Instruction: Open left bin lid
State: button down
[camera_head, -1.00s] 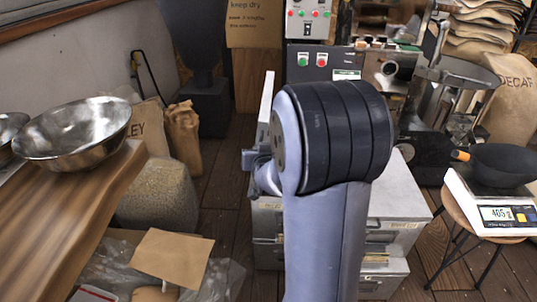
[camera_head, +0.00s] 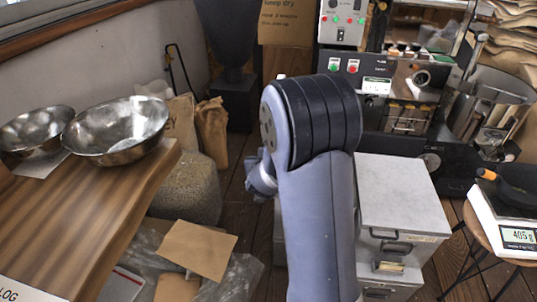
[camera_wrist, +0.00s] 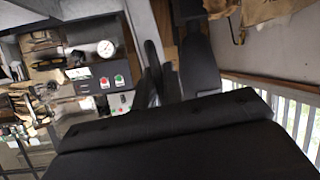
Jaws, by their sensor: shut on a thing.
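A pale sliver (camera_head: 281,77) just above my arm's dark joint looks like the top edge of the raised left bin lid. The rest of the lid is hidden behind my arm. Only a thin strip of the left bin (camera_head: 280,238) shows beside the arm. My gripper (camera_wrist: 152,75) is dark and cropped in the wrist view, where its housing fills the lower part. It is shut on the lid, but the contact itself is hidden. In the head view my gripper is hidden behind the arm.
A grey bin with a flat closed top (camera_head: 400,190) stands right of my arm. The roaster (camera_head: 410,105) is behind it. A scale (camera_head: 505,220) is at the far right. A wooden counter (camera_head: 80,215) with steel bowls (camera_head: 118,128) is at left. Sacks (camera_head: 211,130) stand behind the counter.

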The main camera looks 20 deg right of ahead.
jog(key=c, duration=1.5)
grip_release()
jog(key=p+v, duration=0.2)
jog(key=v, duration=0.8)
jog(key=shift+s+a+r, duration=0.1)
jog(key=shift+s, duration=0.25)
jog(key=shift+b+x, duration=0.7)
jog(key=shift+x, duration=2.85)
